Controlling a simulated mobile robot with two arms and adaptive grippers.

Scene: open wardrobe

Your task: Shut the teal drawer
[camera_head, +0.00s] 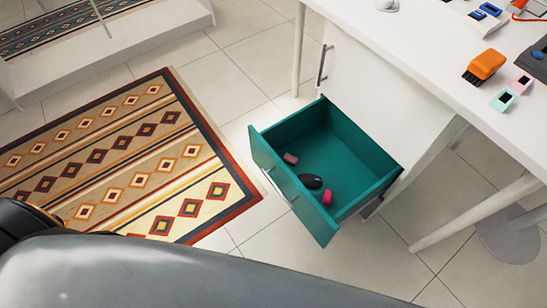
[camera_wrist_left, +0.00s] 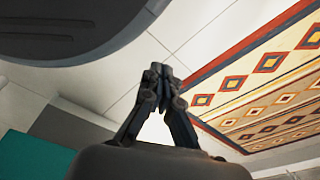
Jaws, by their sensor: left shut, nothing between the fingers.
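The teal drawer (camera_head: 285,190) is pulled out from the white cabinet (camera_head: 385,100) under the desk in the head view. Its front, with a slim metal handle, faces the patterned rug. Inside it lie a dark mouse-shaped object (camera_head: 310,181) and two small pinkish-red items. My left gripper (camera_wrist_left: 157,75) shows in the left wrist view with its fingers together and nothing between them. A teal surface (camera_wrist_left: 32,157), probably part of the drawer, is at the lower left there, apart from the fingers. Neither gripper shows in the head view; a grey part of mine fills its bottom edge.
A patterned rug (camera_head: 120,160) lies on the tiled floor left of the drawer. The white desk (camera_head: 440,55) above holds an orange device (camera_head: 485,66) and other small items. Desk legs stand around the cabinet. Floor in front of the drawer looks clear.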

